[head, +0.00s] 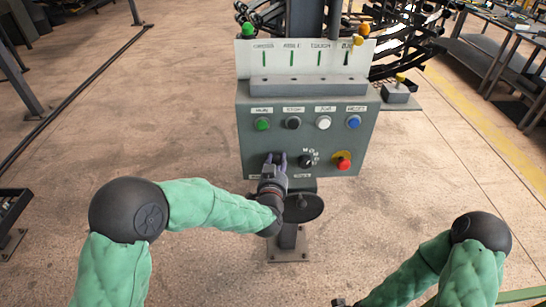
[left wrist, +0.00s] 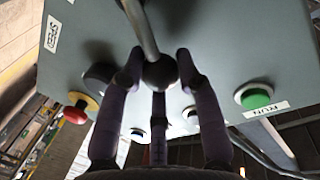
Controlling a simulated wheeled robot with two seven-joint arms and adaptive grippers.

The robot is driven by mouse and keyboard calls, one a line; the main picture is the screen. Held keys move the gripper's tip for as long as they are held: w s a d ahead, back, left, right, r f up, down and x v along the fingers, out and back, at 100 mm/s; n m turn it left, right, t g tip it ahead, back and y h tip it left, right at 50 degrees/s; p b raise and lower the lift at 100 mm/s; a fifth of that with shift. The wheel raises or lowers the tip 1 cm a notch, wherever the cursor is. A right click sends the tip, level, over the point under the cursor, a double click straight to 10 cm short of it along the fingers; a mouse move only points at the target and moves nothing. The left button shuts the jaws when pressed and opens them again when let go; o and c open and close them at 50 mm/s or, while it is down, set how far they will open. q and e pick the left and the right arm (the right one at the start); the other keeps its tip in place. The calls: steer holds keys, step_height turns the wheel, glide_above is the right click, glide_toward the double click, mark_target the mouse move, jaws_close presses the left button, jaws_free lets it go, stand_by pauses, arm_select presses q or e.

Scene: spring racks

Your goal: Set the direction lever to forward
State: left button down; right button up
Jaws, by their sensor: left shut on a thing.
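The direction lever shows in the left wrist view as a grey rod ending in a round black knob (left wrist: 160,72). My left gripper (head: 275,160) is at the lower left of the grey-green control box (head: 246,135). Its dark fingers are closed around the knob, which sits between the fingertips in the left wrist view (left wrist: 162,62). In the head view the gripper hides the lever and most of the labels by it, so I cannot read its position. My right arm shows at the lower right, but its gripper is outside the picture.
Above the lever are a green RUN button (head: 263,124), a black button (head: 293,123), a white button (head: 323,122) and a blue button (head: 353,122). A black selector knob (head: 306,161) and a red emergency button (head: 343,162) lie to the right.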

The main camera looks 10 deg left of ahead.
arm_select(q)
steer(key=shift+w+d+r+m+p, duration=0.2)
steer(key=shift+d+r+m+p, duration=0.1)
steer(key=shift+m, duration=0.1)
steer(key=c, duration=1.1)
jaws_free()
steer(key=shift+o, duration=1.2)
steer(key=shift+f, duration=0.2)
steer(key=shift+s, duration=0.1)
steer(key=s+d+r, duration=0.1)
steer(key=s, duration=1)
steer(key=shift+s+d+r, duration=0.15)
steer(key=shift+s+d, duration=0.1)
steer(key=shift+s, duration=0.1)
